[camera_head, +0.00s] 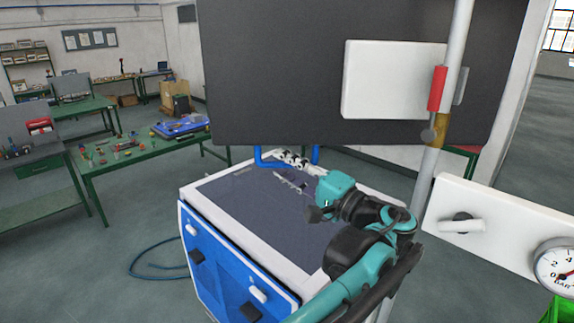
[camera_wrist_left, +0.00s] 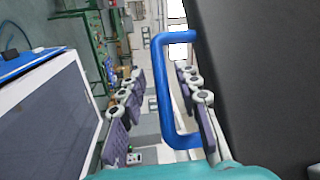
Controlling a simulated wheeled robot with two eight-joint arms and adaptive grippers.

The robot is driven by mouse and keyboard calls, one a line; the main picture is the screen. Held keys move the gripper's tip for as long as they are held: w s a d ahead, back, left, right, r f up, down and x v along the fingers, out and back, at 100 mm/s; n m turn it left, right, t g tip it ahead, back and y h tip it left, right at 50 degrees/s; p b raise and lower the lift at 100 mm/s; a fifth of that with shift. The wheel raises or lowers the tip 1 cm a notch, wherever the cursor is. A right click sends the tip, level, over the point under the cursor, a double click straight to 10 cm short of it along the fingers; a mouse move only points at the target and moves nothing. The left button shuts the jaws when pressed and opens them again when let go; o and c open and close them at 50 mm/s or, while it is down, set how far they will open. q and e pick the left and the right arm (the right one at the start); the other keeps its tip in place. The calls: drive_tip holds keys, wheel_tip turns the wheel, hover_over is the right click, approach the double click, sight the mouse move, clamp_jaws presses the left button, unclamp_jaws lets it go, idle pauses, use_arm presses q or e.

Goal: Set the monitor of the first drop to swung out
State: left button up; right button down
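The monitor (camera_head: 280,70) is a large dark panel at the top middle of the head view. Its dark face (camera_wrist_left: 250,80) fills the right of the left wrist view. A blue U-shaped handle (camera_head: 258,157) hangs from its lower edge. My left gripper (camera_head: 279,165) is at this handle, above the cabinet top, with its fingers spread. In the left wrist view the bar of the handle (camera_wrist_left: 161,95) lies between the two open fingers, with gaps on both sides. Whether it is deep enough to be between the fingertips is hard to tell. My right gripper is not in view.
A blue and white cabinet (camera_head: 225,255) with a dark top stands below. A white box (camera_head: 393,80), a red clamp (camera_head: 437,88) and a slanted pole (camera_head: 458,40) are in front of the panel. A white valve panel with a gauge (camera_head: 556,266) is at right. Green workbenches (camera_head: 145,158) stand behind.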

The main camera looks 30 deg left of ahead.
use_arm(q)
drive_tip(key=shift+s+d+r, duration=0.1)
drive_tip(key=shift+d, duration=0.15)
drive_tip(key=v, duration=1.1)
drive_tip(key=shift+d, duration=0.4)
drive_tip(key=shift+s, duration=0.15)
